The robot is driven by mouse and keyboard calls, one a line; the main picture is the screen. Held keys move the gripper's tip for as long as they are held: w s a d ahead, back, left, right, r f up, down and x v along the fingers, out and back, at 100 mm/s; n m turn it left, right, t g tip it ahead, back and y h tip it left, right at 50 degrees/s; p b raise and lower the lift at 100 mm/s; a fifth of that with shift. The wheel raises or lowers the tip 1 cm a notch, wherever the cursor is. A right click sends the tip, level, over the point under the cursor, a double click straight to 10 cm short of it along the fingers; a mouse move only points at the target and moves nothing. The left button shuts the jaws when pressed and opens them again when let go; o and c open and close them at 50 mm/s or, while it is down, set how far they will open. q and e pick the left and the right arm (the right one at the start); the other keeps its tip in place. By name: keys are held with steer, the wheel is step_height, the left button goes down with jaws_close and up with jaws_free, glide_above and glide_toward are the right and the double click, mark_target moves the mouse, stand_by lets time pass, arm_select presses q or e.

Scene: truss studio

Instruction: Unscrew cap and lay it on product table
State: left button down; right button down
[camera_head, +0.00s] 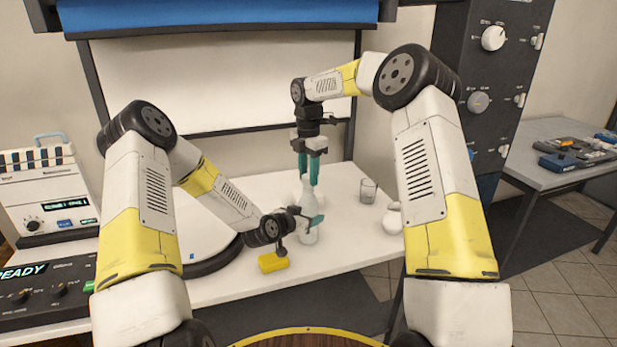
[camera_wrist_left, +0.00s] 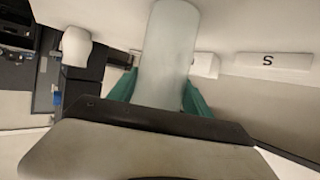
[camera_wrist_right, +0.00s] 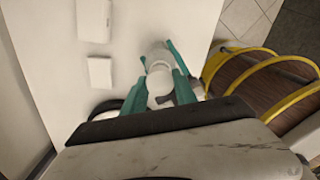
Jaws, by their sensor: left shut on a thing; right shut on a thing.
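A white bottle (camera_head: 308,232) stands upright on the white table (camera_head: 342,240). It also shows in the left wrist view (camera_wrist_left: 167,55). My left gripper (camera_head: 312,220) is shut around the bottle's body from the left side. My right gripper (camera_head: 308,178) points straight down above it, shut on the white cap at the bottle's top. In the right wrist view the teal fingers (camera_wrist_right: 160,72) are on either side of the white cap (camera_wrist_right: 160,82). The cap is mostly hidden by the fingers in the head view, and I cannot tell how far it is turned.
A glass (camera_head: 368,190) and a white rounded vessel (camera_head: 392,218) stand to the right on the table. A yellow block (camera_head: 273,262) lies near the front edge. A round white dish with a dark rim (camera_head: 205,262) lies at left. Bare table lies right of the bottle.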

mark_target(308, 176)
steer(key=shift+r, duration=2)
arm_select(q)
steer(key=shift+c, duration=1.9)
jaws_free()
